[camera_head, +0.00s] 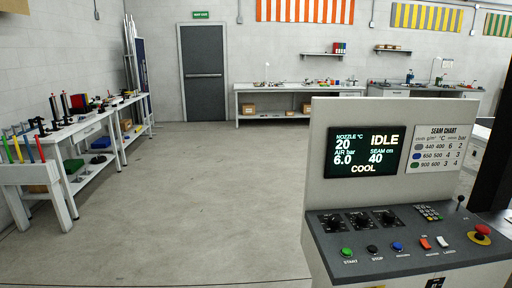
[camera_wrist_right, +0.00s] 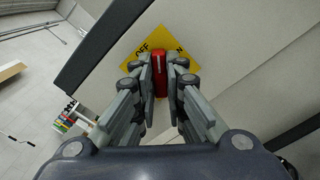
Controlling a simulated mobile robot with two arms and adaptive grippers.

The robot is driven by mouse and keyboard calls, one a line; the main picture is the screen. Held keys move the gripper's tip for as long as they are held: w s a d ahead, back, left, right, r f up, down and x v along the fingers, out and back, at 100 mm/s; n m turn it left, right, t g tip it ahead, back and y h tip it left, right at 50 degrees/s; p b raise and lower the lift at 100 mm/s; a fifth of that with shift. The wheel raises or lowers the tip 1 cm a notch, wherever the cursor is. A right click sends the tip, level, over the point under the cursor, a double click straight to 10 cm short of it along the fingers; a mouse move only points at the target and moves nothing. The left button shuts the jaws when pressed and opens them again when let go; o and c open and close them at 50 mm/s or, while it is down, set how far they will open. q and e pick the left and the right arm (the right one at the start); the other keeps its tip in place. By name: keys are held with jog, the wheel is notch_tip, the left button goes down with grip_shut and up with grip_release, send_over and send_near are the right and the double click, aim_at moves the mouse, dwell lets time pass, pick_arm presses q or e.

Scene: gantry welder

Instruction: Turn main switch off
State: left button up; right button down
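The main switch is a red handle (camera_wrist_right: 161,82) on a yellow plate (camera_wrist_right: 128,67) in the right wrist view. The plate reads OFF at its upper left, and part of another word ending in N shows at the right. The handle runs up and down in this picture, with a white mark near its top. Which word it points to I cannot tell. My right gripper (camera_wrist_right: 162,70) has its fingers close against both sides of the handle and looks shut on it. The fingers hide part of the plate. The switch and both grippers are not in the head view.
In the head view, a control console (camera_head: 408,240) with buttons and knobs stands at the right; its screen (camera_head: 363,152) reads IDLE and COOL. A white workbench (camera_head: 95,130) stands at the left, another bench (camera_head: 285,88) at the back. The floor between is clear.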

jog(key=n+b, duration=0.3)
jog(key=n, duration=0.6)
jog(key=c, duration=1.8)
grip_release()
jog(key=shift+c, duration=0.2)
jog(key=shift+s, duration=0.1)
